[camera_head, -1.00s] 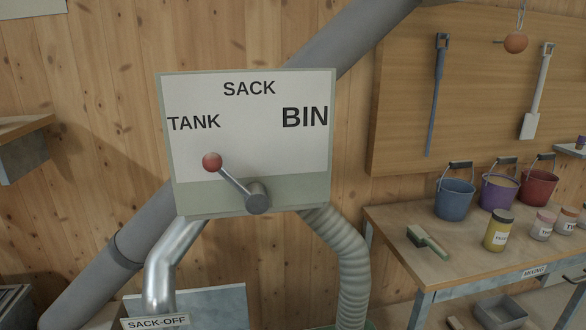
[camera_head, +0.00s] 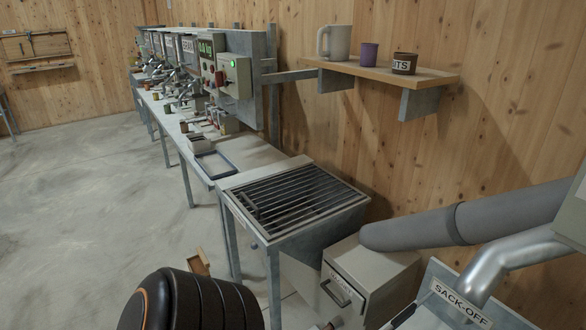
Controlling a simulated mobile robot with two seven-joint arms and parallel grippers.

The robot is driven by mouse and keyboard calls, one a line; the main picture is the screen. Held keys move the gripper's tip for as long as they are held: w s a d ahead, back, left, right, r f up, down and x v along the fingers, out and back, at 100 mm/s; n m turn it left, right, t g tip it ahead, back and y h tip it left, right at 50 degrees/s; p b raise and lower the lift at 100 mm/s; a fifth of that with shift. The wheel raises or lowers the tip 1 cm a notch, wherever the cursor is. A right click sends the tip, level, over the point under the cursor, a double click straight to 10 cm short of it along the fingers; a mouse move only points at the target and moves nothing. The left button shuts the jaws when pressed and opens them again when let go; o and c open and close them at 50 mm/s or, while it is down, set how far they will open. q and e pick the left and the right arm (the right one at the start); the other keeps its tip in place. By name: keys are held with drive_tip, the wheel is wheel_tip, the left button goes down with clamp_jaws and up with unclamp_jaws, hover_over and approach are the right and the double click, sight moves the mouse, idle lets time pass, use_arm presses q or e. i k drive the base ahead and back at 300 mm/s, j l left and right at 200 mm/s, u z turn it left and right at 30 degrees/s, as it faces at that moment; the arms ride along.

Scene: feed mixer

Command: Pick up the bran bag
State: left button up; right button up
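I cannot make out a bran bag in the head view. Neither of my grippers shows. A dark ribbed link of my own arm fills part of the bottom edge. A sign reading SACK-OFF (camera_head: 460,302) stands at the lower right, below a bent metal pipe (camera_head: 505,262).
A grated hopper (camera_head: 345,204) stands in the middle, with a handled grey box (camera_head: 375,262) beside it. A long bench (camera_head: 252,154) with several devices runs back along the wall. A wall shelf (camera_head: 437,77) holds a jug and two cups. Open floor (camera_head: 80,200) lies left.

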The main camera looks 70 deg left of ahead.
sight(199, 264)
drive_tip(key=u, duration=2.95)
